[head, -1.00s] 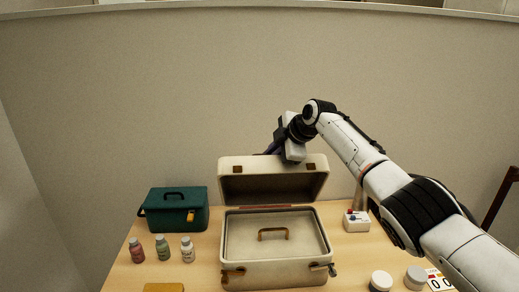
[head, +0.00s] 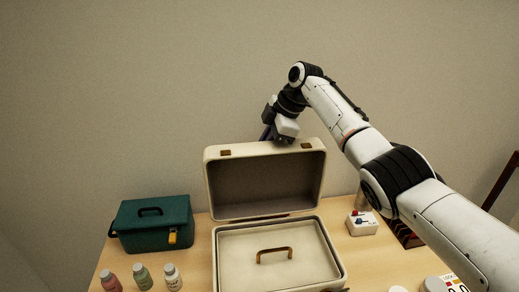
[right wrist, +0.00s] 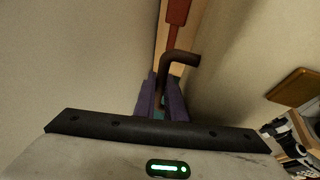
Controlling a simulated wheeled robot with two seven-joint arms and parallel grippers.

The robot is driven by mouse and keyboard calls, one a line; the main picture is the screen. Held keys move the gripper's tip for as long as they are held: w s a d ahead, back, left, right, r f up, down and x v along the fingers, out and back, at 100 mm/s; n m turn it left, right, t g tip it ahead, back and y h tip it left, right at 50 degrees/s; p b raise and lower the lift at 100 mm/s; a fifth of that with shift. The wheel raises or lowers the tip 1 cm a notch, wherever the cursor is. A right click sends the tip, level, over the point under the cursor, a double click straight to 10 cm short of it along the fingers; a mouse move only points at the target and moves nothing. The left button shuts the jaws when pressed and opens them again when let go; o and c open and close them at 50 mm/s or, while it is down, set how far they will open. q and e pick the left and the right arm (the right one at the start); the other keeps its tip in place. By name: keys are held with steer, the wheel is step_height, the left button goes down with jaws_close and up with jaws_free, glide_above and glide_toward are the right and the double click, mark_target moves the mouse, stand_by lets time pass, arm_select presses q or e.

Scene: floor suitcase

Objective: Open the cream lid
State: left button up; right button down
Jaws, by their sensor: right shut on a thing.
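The cream lid (head: 265,150) of the suitcase (head: 338,262) stands raised at the back in the head view, with its dark inside facing me. My right gripper (head: 283,138) is at the lid's top edge, and the lid partly hides its fingertips. In the right wrist view the purple fingers (right wrist: 160,106) are close together around a dark brown bent bar (right wrist: 181,57), which looks like a handle. The suitcase base is closed over by a cream inner panel (head: 240,245) with a brass handle (head: 274,254). My left gripper is not in view.
A teal box (head: 153,228) and several small bottles (head: 142,277) stand left of the suitcase. A white box with small knobs (head: 362,224) stands to its right, near white jars (head: 434,285). A plain wall (head: 120,100) rises behind the table.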

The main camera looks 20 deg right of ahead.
steer(key=shift+s+f, duration=0.15)
steer(key=shift+f, duration=0.05)
steer(key=c, duration=2.1)
jaws_free()
steer(key=shift+r, duration=0.15)
steer(key=shift+d+r, duration=0.15)
steer(key=shift+r, duration=0.2)
steer(key=b+v, duration=0.1)
steer(key=v, duration=0.8)
steer(key=shift+s+d+r, duration=0.1)
